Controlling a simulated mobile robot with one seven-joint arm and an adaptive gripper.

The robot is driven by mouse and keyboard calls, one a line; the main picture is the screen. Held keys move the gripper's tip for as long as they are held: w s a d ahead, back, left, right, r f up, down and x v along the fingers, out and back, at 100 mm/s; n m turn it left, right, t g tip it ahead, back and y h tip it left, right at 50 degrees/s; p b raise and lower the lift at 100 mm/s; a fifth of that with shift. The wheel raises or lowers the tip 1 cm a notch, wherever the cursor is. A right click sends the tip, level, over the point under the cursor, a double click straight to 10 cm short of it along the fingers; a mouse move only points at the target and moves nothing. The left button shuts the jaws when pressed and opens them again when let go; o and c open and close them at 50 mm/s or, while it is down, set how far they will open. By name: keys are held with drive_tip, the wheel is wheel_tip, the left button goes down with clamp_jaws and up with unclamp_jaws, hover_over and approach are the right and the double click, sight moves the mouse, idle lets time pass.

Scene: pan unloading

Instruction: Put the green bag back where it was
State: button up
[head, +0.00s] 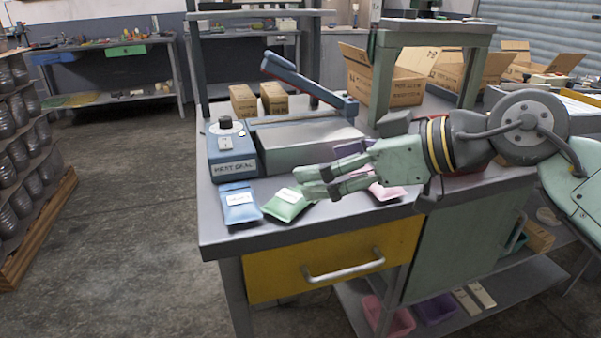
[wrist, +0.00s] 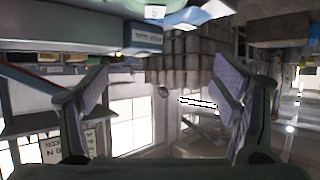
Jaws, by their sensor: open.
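The green bag (head: 286,204), with a white label, lies flat on the grey workbench (head: 225,233) near its front edge, between a blue bag (head: 240,205) and my gripper. My gripper (head: 322,183) is open and empty, with its fingers pointing left. Its fingertips are just right of the green bag and seem slightly above the bench; I cannot tell whether they touch the bag. In the wrist view both fingers (wrist: 163,92) stand wide apart with nothing between them, and the picture looks upside down.
A blue heat sealer (head: 232,165) with a raised arm stands behind the bags. A purple bag (head: 349,148) shows beyond my gripper. Small brown boxes (head: 243,101) and open cartons (head: 402,88) are at the back. A yellow drawer (head: 300,268) is below the bench top.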

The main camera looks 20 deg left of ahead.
drive_tip(key=shift+v, duration=1.35)
